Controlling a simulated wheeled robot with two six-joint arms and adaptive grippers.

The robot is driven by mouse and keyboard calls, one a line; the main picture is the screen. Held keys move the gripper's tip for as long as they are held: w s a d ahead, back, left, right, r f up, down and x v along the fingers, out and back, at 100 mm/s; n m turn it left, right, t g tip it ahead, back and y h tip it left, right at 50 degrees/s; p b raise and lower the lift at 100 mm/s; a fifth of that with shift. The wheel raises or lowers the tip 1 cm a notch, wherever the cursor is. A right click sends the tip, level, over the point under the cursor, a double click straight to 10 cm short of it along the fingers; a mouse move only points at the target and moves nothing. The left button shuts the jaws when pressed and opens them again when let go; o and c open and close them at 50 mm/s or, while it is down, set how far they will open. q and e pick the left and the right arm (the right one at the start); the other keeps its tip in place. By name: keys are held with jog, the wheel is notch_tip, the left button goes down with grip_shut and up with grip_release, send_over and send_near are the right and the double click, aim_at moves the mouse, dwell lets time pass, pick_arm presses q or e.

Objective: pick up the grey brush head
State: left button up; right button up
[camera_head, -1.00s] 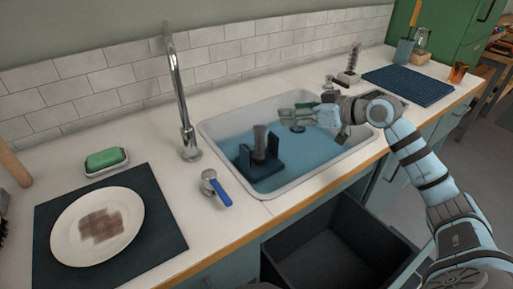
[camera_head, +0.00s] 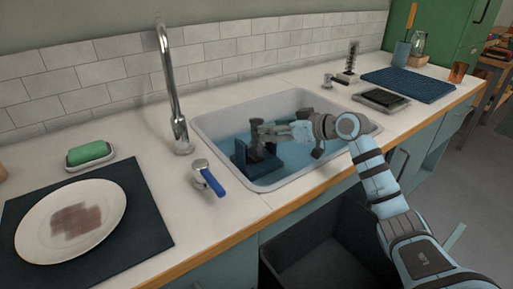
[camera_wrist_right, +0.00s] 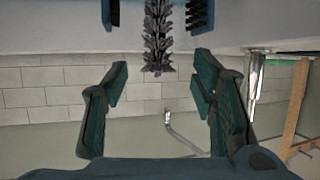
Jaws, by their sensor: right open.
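The grey brush head (camera_wrist_right: 158,32) is a narrow bristled column, seen in the right wrist view between two dark blue bristled walls. In the head view the brush head (camera_head: 256,131) stands upright in a dark blue holder (camera_head: 241,157) in the sink, partly hidden by my gripper. My right gripper (camera_head: 268,131) reaches in from the right at the column's upper part. In the wrist view its open fingers (camera_wrist_right: 162,70) are on either side of the line to the brush tip, with nothing between them. I cannot tell whether they touch it. My left gripper is not in view.
The white sink (camera_head: 207,125) holds blue water. A tap (camera_head: 180,118) and a blue-handled valve (camera_head: 208,178) stand left of it. A plate (camera_head: 107,218) lies on a dark mat, near a green sponge (camera_head: 88,151). Another brush (camera_head: 351,60) stands behind right.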

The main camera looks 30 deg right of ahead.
aim_at(256, 129)
jog(key=b+x, duration=0.1)
jog(key=x, duration=0.3)
jog(key=b+x, duration=0.2)
jog(key=x, duration=0.2)
jog(key=shift+d+f, duration=0.15)
jog(key=shift+f, duration=0.3)
jog(key=shift+w, duration=0.1)
jog(key=shift+r, duration=0.1)
jog(key=shift+c, duration=0.4)
grip_shut()
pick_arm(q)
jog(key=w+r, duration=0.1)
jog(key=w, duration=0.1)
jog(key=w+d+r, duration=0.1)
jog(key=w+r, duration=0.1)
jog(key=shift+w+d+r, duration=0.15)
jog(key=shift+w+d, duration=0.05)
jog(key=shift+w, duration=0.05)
